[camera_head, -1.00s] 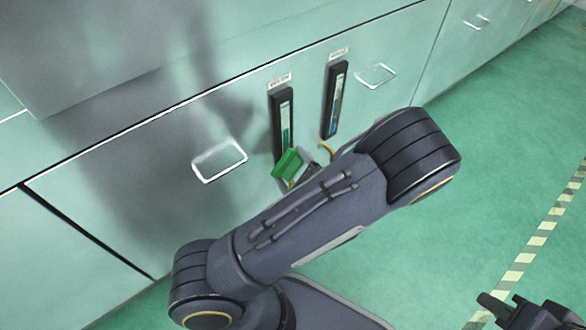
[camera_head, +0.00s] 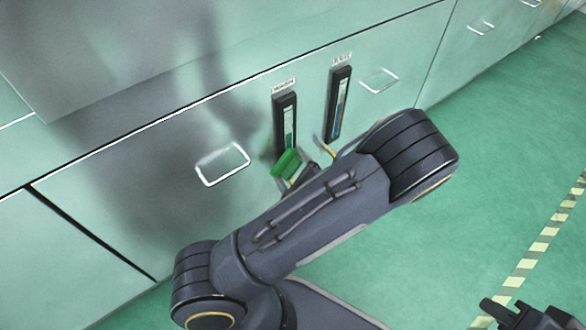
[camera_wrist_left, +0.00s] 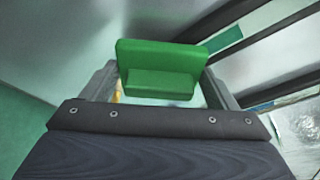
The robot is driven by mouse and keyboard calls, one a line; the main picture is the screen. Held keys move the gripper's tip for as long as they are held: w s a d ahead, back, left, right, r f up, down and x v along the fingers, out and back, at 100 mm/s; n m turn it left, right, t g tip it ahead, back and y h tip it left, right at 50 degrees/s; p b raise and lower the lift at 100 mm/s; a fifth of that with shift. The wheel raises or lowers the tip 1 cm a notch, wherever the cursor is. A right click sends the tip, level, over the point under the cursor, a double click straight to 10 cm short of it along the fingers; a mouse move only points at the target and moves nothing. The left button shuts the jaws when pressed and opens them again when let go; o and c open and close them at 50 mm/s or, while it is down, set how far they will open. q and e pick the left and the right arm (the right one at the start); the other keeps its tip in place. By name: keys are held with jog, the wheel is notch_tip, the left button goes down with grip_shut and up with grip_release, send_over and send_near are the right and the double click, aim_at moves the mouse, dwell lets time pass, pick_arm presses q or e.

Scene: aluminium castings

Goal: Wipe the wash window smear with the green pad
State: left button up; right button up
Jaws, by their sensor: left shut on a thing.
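The green pad (camera_head: 287,163) is a small block with a raised back plate. It also shows in the left wrist view (camera_wrist_left: 160,68). My left gripper (camera_head: 300,176) is shut on it, with a finger on each side. The pad is at the lower end of the left black-framed window (camera_head: 286,118), overlapping it in the head view; I cannot tell whether it touches. A second, similar window (camera_head: 339,104) is to the right. Both have labels above, too blurred to read surely. No smear can be made out. My right gripper (camera_head: 521,312) is at the bottom right, partly cut off.
The windows are set in a pale green metal panel (camera_head: 120,220) with recessed handles (camera_head: 222,164) (camera_head: 380,80) on either side. My left forearm covers the panel's lower part. The green floor (camera_head: 480,180) at right is clear, with a striped line (camera_head: 540,245).

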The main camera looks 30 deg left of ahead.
pick_arm(q)
jog(key=shift+a, duration=0.15)
jog(key=shift+w, duration=0.1)
jog(key=shift+w+d+r+p, duration=0.15)
jog(key=shift+w+d+p, duration=0.2)
jog(key=shift+w+p, duration=0.5)
jog(key=shift+s+a+p, duration=0.75)
jog(key=shift+s+p, duration=0.2)
jog(key=shift+p, duration=0.5)
jog(key=shift+d, duration=0.1)
